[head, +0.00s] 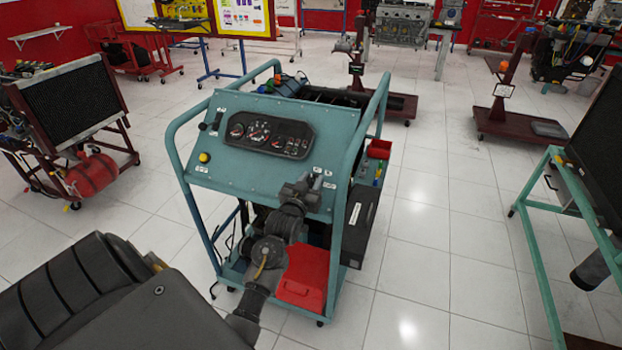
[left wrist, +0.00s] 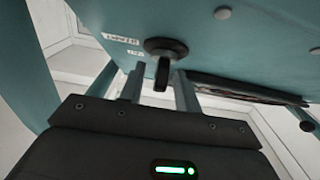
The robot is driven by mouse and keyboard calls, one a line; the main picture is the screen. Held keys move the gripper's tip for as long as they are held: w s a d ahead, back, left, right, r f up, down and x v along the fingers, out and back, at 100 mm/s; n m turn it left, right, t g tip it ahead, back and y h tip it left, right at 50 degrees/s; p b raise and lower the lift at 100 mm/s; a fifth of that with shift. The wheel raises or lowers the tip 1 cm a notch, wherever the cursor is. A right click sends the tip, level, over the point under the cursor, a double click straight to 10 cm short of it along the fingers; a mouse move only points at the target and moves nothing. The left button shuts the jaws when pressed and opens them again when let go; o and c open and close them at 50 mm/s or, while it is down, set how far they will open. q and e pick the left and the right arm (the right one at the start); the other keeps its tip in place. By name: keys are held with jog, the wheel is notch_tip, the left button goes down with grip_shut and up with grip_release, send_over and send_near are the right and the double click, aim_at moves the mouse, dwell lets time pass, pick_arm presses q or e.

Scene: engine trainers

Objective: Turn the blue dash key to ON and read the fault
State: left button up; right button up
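The teal engine trainer's sloped dash panel (head: 232,182) faces me in the head view. Its gauge cluster (head: 268,135) has several dials; no fault message is readable. My left gripper (head: 308,183) is at the panel's lower right and hides the key there. In the left wrist view, the dark key (left wrist: 162,75) sticks out of a round black switch on the panel, beside small white labels. The left gripper's two fingers (left wrist: 159,84) stand apart, one on each side of the key, with visible gaps. My right gripper is not in view.
Teal tube rails (head: 343,195) flank the panel. A yellow button (head: 204,157) sits at its left. A red box (head: 304,279) lies low in the frame and a black case (head: 359,222) hangs at its right. A radiator stand (head: 68,110) is at left.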

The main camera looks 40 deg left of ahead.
pick_arm(q)
jog(key=shift+w+a, duration=0.1)
jog(key=shift+w, duration=0.15)
grip_shut()
